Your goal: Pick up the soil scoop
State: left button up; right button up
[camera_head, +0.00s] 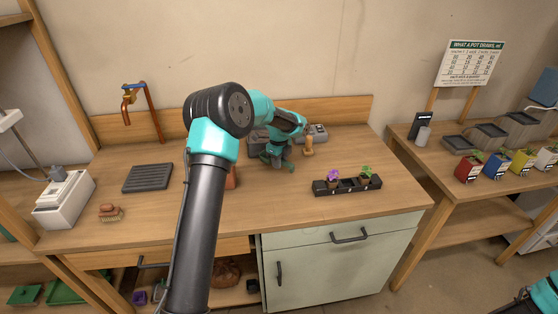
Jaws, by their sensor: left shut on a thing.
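My left gripper (277,160) is low over the back middle of the wooden bench, pointing down. It is shut on a small dark green thing at its fingertips, which looks like the soil scoop. The scoop is mostly hidden by the gripper, and its shape is too small to make out. I cannot tell whether it still touches the bench. My right gripper is out of view; only a part of my right arm shows at the lower right corner.
A black pot tray (346,187) with small plants stands right of the gripper. A wooden peg-like tool (308,146) and grey containers (317,132) are close behind it. A terracotta pot (231,178), dark ribbed mat (148,178) and brush (110,212) are left. The bench's front right is clear.

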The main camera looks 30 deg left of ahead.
pick_arm(q)
jog(key=s+d, duration=0.2)
jog(key=s, duration=0.1)
jog(key=s+d, duration=0.2)
jog(key=s, duration=0.2)
jog(key=s+d+r, duration=0.1)
jog(key=s+d, duration=0.2)
jog(key=s, duration=0.1)
jog(key=shift+s+d+r, duration=0.1)
jog(key=shift+s, duration=0.15)
dwell(0.3)
